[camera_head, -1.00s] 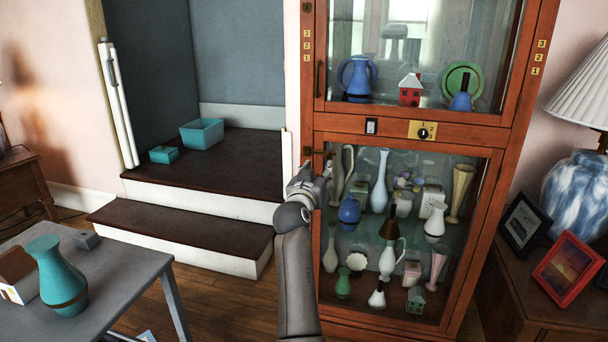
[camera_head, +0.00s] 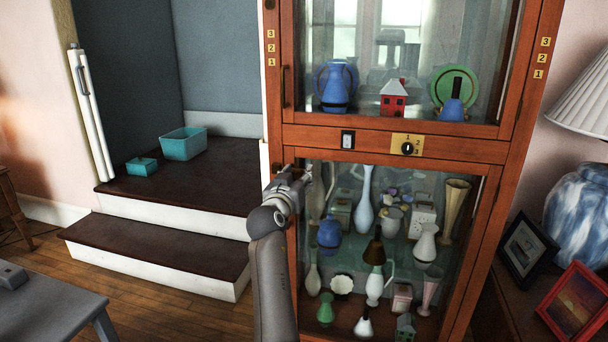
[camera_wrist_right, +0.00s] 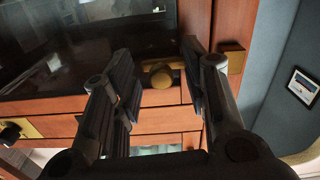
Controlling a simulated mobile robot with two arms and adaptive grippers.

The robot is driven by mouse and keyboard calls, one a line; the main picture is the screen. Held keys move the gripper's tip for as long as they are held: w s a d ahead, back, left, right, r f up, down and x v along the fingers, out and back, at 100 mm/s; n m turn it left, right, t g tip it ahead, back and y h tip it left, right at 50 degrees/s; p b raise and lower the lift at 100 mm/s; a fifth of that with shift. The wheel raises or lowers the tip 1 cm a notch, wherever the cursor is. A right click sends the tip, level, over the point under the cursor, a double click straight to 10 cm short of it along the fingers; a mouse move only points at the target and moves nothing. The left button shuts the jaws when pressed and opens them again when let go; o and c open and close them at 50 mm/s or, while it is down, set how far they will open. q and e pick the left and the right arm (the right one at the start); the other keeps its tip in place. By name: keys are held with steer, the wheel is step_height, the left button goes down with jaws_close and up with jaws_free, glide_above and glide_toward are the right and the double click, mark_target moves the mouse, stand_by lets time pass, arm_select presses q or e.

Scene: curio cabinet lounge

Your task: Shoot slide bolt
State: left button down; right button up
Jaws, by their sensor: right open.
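A curio cabinet (camera_head: 460,150) of reddish wood has a glazed lower door. My right gripper (camera_head: 303,180) is at this door's upper left corner, where it hides most of the bolt in the head view. In the right wrist view, a small round brass knob (camera_wrist_right: 162,76), apparently the slide bolt's, is on the wood between the two open fingers (camera_wrist_right: 160,85). No clear contact with it shows. A brass plate (camera_wrist_right: 234,62) is on the frame beyond the right finger. My left gripper is not in view.
Vases and small houses stand behind the cabinet glass. A dial on a brass plate (camera_head: 408,147) and a switch (camera_head: 347,140) are on the middle rail. Steps (camera_head: 160,255) lie left, a grey table (camera_head: 50,310) at lower left, picture frames (camera_head: 578,303) at right.

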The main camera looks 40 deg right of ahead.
steer(key=shift+w, duration=0.1)
jaws_close()
stand_by(0.3)
